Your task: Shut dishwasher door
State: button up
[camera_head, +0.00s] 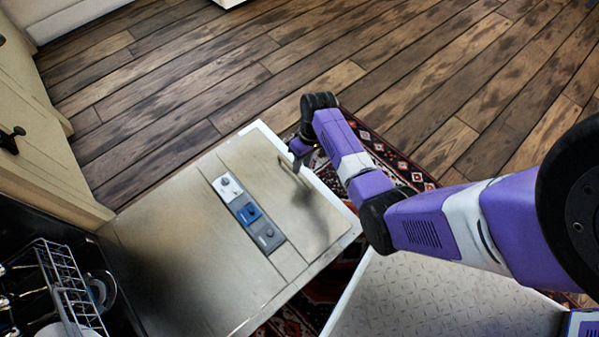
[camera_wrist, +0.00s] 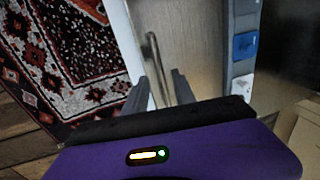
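The dishwasher door (camera_head: 170,265) is open and lies folded down, its inner face up, with a row of small white, blue and grey compartments (camera_head: 249,214) on it. My gripper (camera_head: 298,158) is over the door's outer end, close to its white edge (camera_head: 335,205). In the wrist view, the two dark fingers of my gripper (camera_wrist: 161,88) are apart, over the door's metal panel (camera_wrist: 195,45). A thin curved metal bar (camera_wrist: 152,55) shows just beyond and between the fingertips. I cannot tell whether the fingers touch the door or the bar.
The dishwasher's wire rack (camera_head: 70,290) with dishes is at the lower left. Beige cabinets (camera_head: 30,130) stand along the left. A patterned red rug (camera_wrist: 75,55) lies beneath the door's outer end. The wooden floor (camera_head: 250,60) beyond is clear.

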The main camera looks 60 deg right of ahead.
aim_at(299, 176)
jog(key=shift+b+x, duration=0.95)
jog(key=shift+x, duration=1.35)
grip_shut()
